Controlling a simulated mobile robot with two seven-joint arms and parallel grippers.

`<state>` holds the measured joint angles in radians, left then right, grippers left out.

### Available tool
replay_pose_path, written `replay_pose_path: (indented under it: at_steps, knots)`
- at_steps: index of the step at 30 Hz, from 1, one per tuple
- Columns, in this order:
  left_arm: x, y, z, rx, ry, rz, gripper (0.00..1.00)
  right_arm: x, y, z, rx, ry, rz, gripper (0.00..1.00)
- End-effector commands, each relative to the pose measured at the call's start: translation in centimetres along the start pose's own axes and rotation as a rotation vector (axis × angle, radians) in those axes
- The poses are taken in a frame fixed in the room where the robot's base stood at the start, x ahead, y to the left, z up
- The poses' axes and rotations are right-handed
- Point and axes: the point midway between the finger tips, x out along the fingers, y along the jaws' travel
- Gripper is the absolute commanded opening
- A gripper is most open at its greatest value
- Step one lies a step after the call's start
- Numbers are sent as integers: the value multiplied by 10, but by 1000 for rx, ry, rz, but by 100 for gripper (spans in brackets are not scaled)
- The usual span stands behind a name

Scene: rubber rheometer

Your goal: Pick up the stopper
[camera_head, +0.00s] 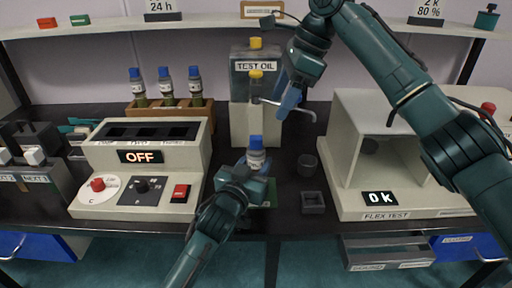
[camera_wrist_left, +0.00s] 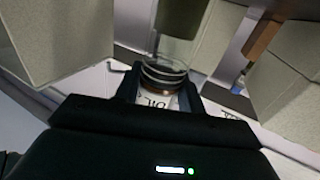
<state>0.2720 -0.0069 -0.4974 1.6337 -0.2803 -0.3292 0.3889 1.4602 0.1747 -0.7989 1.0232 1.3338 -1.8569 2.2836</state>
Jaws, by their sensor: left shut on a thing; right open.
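My left gripper (camera_head: 250,172) is shut on a small bottle (camera_head: 256,161) and holds it upright in front of the test oil dispenser. A blue cap, which looks like the stopper (camera_head: 256,142), sits on top of the bottle. In the left wrist view, the bottle (camera_wrist_left: 163,82) is between the fingers, with part of a label reading "OIL" in view. My right gripper (camera_head: 287,102) is open, above and right of the blue cap and apart from it. Its fingertips point down beside the dispenser's tap.
The test oil dispenser (camera_head: 240,120) stands behind the bottle. A wooden rack (camera_head: 170,114) with three blue-capped bottles is at back left. The flex test machine (camera_head: 350,205) is farther right; a machine reading "OFF" (camera_head: 100,155) is left.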

Motion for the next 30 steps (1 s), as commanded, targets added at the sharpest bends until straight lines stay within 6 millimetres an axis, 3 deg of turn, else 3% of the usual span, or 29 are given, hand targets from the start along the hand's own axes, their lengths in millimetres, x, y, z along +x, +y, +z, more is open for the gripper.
replay_pose_path:
  at_steps: [4,12,20,30]
  knots:
    - [0,0,1,0,-2,0,12,8,0,0,63,-3,13,63]
    - [0,0,1,0,-2,0,12,54,0,0,67,-2,13,63]
    - [0,0,1,0,-2,0,12,75,0,2,65,-3,12,63]
    - [0,0,1,0,-2,0,12,118,-4,8,64,-3,11,63]
